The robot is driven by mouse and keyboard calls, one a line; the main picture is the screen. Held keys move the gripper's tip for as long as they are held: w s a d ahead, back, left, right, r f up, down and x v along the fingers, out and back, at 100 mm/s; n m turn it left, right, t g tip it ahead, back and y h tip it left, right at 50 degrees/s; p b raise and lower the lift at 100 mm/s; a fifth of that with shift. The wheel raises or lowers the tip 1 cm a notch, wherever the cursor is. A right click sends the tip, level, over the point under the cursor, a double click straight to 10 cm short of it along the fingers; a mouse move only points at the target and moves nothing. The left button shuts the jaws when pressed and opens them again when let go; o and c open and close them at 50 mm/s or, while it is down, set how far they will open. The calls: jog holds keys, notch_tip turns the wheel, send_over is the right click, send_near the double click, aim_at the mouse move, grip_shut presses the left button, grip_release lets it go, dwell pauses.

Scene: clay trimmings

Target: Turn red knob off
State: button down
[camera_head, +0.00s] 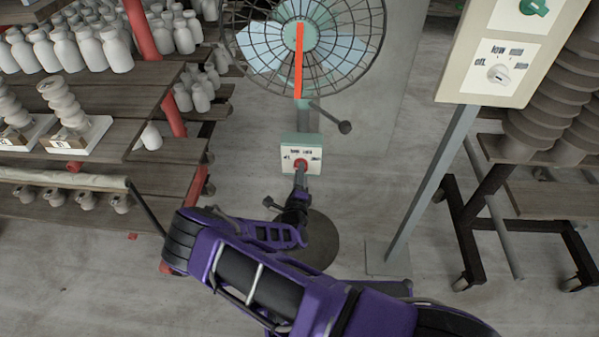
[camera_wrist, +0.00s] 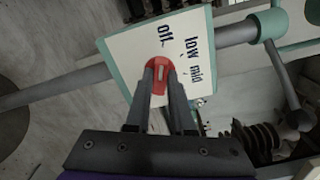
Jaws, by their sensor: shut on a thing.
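The red knob (camera_head: 301,162) sits on the white dial panel (camera_head: 287,157) of a teal control box on the fan's stand. In the wrist view the red knob (camera_wrist: 158,56) lies between the two finger tips of my gripper (camera_wrist: 160,72), which is shut on it. The wrist view's panel (camera_wrist: 128,50) carries the printed words "off", "low" and one more. A pale mark shows on the knob between the fingers; which word it points to I cannot tell. In the head view my purple arm reaches up to the box and its end partly hides the knob.
The caged fan (camera_head: 340,60) stands above the box, with a dark rod (camera_head: 330,115) sticking out right. A cream panel (camera_head: 450,85) with a white knob (camera_head: 498,74) stands on a grey post at right. Shelves of pale bottles (camera_head: 88,48) are at left.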

jog(key=shift+s+d, duration=0.1)
jog(key=c, duration=0.8)
grip_release()
jog(key=s, duration=0.5)
jog(key=s+p, duration=0.1)
jog(key=s, duration=1.1)
jog(key=shift+s+a, duration=0.2)
jog(key=shift+a, duration=0.15)
